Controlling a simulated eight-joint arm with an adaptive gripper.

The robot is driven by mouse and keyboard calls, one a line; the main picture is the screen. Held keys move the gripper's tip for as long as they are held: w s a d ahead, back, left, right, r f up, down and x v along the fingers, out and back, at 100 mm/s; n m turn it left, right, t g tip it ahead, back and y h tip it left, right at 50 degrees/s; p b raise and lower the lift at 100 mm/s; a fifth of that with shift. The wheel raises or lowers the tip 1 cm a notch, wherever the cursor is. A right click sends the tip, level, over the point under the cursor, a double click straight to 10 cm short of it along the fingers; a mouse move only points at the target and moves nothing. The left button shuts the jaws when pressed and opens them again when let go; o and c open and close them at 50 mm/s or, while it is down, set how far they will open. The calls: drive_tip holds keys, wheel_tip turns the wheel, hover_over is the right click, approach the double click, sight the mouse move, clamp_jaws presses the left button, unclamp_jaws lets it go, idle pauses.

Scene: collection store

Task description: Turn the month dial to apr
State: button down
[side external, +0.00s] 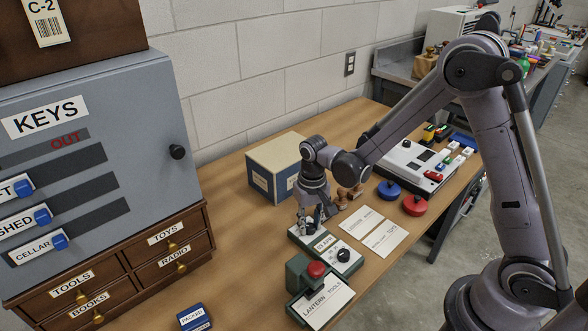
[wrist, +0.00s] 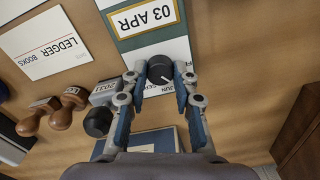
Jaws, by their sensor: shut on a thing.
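A green date device (side external: 298,236) lies on the table, with a white plate reading "03 APR" (wrist: 152,17), upside down in the wrist view. A black round dial (wrist: 159,68) sits on it with a white pointer line, slanting to the lower right in the wrist view. Small month labels (wrist: 165,88) beside it are partly covered; one seems to read JUN. My gripper (wrist: 160,72) is shut on this dial, one finger on each side; in the side view my gripper (side external: 309,218) hides it. A second black knob (side external: 344,255) stands on the device's other end.
Wooden stamps (wrist: 62,118) and a dark-handled stamp (wrist: 97,122) stand close beside my gripper. A blue-and-tan box (side external: 275,168) stands behind. A green press with a red knob (side external: 317,269) is in front. White cards (side external: 385,239) lie to the right. A key cabinet (side external: 90,150) stands left.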

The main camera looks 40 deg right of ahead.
sight(310, 226)
drive_tip(key=c, duration=1)
unclamp_jaws()
drive_tip(key=shift+c, duration=0.2)
wheel_tip(310, 226, up, 12)
drive_tip(key=s+d+r+n+t, duration=0.1)
drive_tip(key=s+r+t, duration=0.2)
drive_tip(key=s, duration=0.3)
drive_tip(key=s+d+r+n+t, duration=0.2)
drive_tip(key=s+r+t, duration=0.1)
drive_tip(key=s, duration=0.4)
drive_tip(key=shift+r+n+t, duration=0.3)
drive_tip(key=shift+t, duration=0.3)
